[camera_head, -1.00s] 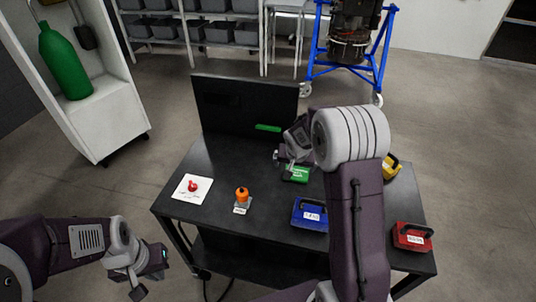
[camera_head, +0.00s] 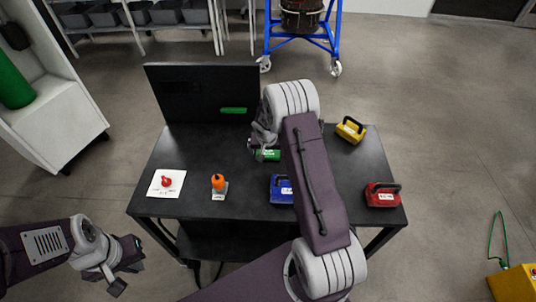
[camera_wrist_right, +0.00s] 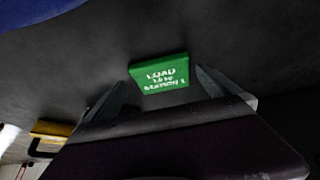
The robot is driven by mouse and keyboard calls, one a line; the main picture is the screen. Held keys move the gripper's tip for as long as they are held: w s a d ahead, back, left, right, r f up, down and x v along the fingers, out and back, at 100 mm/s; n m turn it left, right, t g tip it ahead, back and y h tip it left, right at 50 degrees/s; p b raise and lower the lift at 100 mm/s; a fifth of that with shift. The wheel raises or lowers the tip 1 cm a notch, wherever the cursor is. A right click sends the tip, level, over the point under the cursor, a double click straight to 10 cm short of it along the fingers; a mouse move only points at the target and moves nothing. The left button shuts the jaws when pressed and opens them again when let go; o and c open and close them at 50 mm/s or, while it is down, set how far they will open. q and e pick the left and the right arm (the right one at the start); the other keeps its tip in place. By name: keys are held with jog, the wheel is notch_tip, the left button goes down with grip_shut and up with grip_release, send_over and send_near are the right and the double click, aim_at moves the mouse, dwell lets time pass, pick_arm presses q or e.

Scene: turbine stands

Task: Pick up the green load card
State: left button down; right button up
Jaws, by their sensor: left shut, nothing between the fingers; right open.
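The green load card (camera_head: 266,155) lies on the dark table below my right gripper, partly hidden by my right arm in the head view. In the right wrist view the card (camera_wrist_right: 159,75) shows white lettering and lies just beyond and between the fingertips. My right gripper (camera_wrist_right: 158,88) is open, and nothing is held in it. In the head view my right gripper (camera_head: 258,140) is mostly hidden by its own wrist. My left gripper (camera_head: 128,262) is shut and empty, off the table's front left side.
On the table are a red button on a white plate (camera_head: 166,183), an orange knob (camera_head: 218,181), a blue case (camera_head: 281,189), a red case (camera_head: 382,194) and a yellow case (camera_head: 351,130). A dark upright panel (camera_head: 200,95) with a green strip (camera_head: 233,110) stands at the back.

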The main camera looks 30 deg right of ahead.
aim_at(268, 154)
jog(key=x, duration=0.2)
jog(key=shift+w+f, duration=0.1)
jog(key=shift+f, duration=0.25)
jog(key=shift+w+d+f, duration=0.1)
jog(key=shift+w+f, duration=0.05)
jog(key=shift+w, duration=0.05)
jog(key=shift+s, duration=0.1)
jog(key=c, duration=1.8)
notch_tip(268, 154, up, 5)
jog(key=shift+f+p, duration=0.25)
jog(key=shift+p, duration=0.15)
jog(key=s+d+r, duration=0.2)
jog(key=d, duration=0.1)
jog(key=s+d+r, duration=0.2)
jog(key=d, duration=0.1)
jog(key=s+d+r+p, duration=0.1)
jog(key=s+d+r, duration=0.1)
jog(key=d, duration=0.1)
jog(key=shift+s+d+r, duration=0.25)
jog(key=shift+s+r, duration=0.05)
jog(key=shift+s, duration=0.05)
